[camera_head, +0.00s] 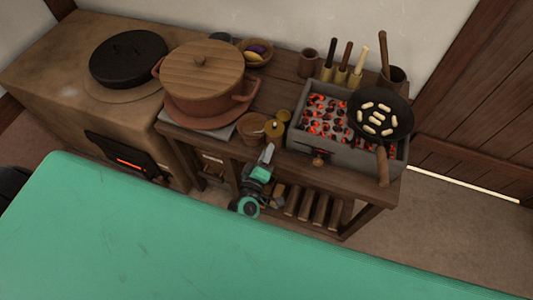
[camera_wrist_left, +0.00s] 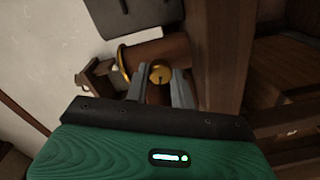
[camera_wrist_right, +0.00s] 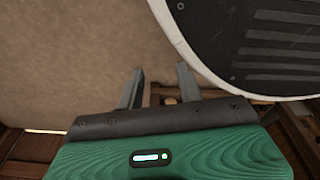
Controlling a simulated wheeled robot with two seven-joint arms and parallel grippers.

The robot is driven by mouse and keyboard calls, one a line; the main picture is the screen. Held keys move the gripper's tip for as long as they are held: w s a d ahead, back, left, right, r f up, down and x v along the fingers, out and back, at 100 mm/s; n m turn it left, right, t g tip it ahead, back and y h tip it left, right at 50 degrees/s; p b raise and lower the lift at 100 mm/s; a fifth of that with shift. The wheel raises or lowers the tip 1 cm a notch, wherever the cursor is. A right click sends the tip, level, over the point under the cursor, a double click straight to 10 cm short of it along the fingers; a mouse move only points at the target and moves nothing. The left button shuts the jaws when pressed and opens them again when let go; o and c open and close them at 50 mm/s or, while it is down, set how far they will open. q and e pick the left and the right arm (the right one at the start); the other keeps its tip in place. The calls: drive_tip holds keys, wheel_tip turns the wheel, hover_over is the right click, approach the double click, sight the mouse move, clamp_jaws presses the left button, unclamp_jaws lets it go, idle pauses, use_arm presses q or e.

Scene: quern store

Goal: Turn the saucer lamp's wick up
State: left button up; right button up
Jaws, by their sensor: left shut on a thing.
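A small round brass knob (camera_wrist_left: 160,72) sits between the fingertips of my left gripper (camera_wrist_left: 158,82) in the left wrist view. My left gripper is shut on it. A brass ring (camera_wrist_left: 124,62) and a brown rounded body show just behind the knob. In the head view my left gripper (camera_head: 266,154) reaches up to the table's front edge, just below a small brass piece (camera_head: 274,129), which looks like part of the saucer lamp. I cannot make out a wick or a flame. My right gripper (camera_wrist_right: 158,88) is open and empty in the right wrist view.
A brazier (camera_head: 335,155) of glowing coals stands right of the brass piece, with a pan (camera_head: 384,122) over its right side. A large lidded pot (camera_head: 200,75) and a small brown pot (camera_head: 250,127) stand to the left. A stove (camera_head: 60,60) is at far left.

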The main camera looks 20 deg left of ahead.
use_arm(q)
drive_tip(key=shift+n, duration=0.9)
drive_tip(key=shift+f+n+b, duration=0.1)
drive_tip(key=shift+n+b, duration=0.2)
drive_tip(key=shift+n, duration=0.1)
drive_tip(key=n+b, duration=0.1)
drive_tip(key=n, duration=0.2)
drive_tip(key=shift+n+b, duration=0.55)
drive_tip(key=shift+n, duration=1.05)
use_arm(e)
drive_tip(key=w+a+r, duration=0.2)
drive_tip(key=w+r, duration=0.4)
drive_tip(key=shift+a+r, duration=0.15)
drive_tip(key=shift+r, duration=0.2)
use_arm(q)
drive_tip(key=o, duration=1)
drive_tip(key=shift+s, duration=0.15)
